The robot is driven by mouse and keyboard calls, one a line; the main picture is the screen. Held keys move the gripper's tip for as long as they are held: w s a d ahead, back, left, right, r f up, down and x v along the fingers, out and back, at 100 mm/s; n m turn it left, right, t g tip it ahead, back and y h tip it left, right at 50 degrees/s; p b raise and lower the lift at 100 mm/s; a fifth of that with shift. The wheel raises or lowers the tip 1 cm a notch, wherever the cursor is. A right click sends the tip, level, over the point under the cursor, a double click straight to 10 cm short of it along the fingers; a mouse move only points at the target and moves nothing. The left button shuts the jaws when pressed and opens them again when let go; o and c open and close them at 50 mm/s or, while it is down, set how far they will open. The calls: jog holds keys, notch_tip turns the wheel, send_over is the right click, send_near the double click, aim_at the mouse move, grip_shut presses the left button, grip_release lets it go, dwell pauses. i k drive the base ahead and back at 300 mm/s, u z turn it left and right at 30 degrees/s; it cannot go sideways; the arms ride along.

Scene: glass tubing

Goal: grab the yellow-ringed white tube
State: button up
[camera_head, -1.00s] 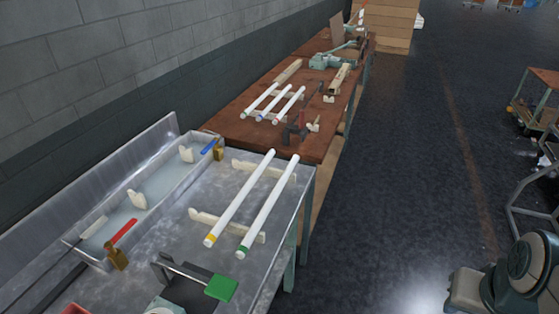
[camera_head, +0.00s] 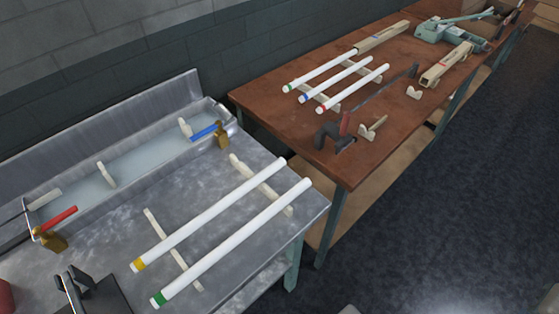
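The yellow-ringed white tube (camera_head: 208,218) lies across two pale notched supports on the grey metal table (camera_head: 110,201). Its yellow ring (camera_head: 138,264) is at the near left end, and its far end points up and to the right. A green-ringed white tube (camera_head: 234,240) lies parallel to it on the same supports, on its right, with a narrow gap between them.
A metal trough (camera_head: 113,158) with red and blue-handled valves runs behind the tubes along the wall. A wooden table (camera_head: 290,122) at right holds three more white tubes, a clamp and green tools. Dark floor (camera_head: 440,215) is clear at right.

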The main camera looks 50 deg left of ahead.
aim_at(151, 256)
jog(key=i, duration=0.45)
jog(key=u, duration=3.65)
jog(key=i, duration=0.5)
jog(key=u, duration=0.05)
